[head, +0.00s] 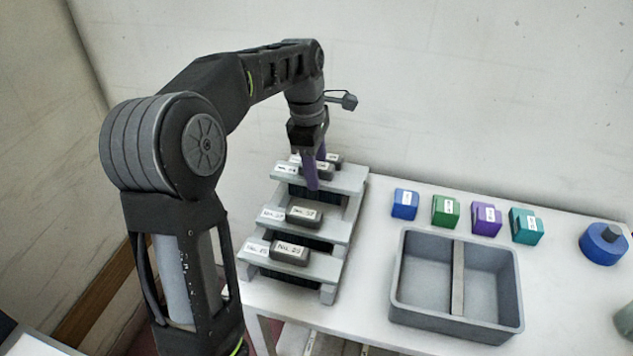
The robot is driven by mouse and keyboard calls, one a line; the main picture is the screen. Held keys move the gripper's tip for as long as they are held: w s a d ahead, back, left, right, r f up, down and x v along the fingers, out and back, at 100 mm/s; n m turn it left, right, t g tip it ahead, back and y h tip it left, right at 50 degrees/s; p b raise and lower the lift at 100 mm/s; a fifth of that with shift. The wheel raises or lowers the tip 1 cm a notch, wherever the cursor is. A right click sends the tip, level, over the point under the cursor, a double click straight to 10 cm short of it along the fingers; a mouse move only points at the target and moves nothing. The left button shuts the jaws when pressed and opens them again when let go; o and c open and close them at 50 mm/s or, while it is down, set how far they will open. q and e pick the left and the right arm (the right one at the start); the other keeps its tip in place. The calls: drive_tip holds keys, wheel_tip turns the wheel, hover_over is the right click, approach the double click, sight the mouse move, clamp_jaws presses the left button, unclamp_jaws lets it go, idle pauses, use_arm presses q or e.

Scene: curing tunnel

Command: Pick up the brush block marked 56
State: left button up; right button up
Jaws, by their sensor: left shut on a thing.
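My left gripper (315,172), with purple fingers, reaches down from above onto the top step of a grey stepped rack (348,181). It is shut on a dark brush block (325,172), whose label is mostly hidden by the fingers, so I cannot read its number. I cannot tell whether that block is lifted off the step. Another dark block (333,158) is just behind it. One labelled dark block (304,218) sits on the middle step and another (290,256) on the lowest step; their numbers are too small to read surely. My right gripper is not in view.
Right of the rack stand small labelled blocks: blue (404,206), green (445,213), purple (485,222) and teal (526,229). A grey two-compartment tray (405,290) lies in front of them, empty. A blue round object (603,245) is at the far right. A wall is behind.

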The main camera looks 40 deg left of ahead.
sight(318, 165)
use_arm(q)
wheel_tip(318, 165, up, 5)
drive_tip(key=shift+p, duration=0.35)
idle(0.5)
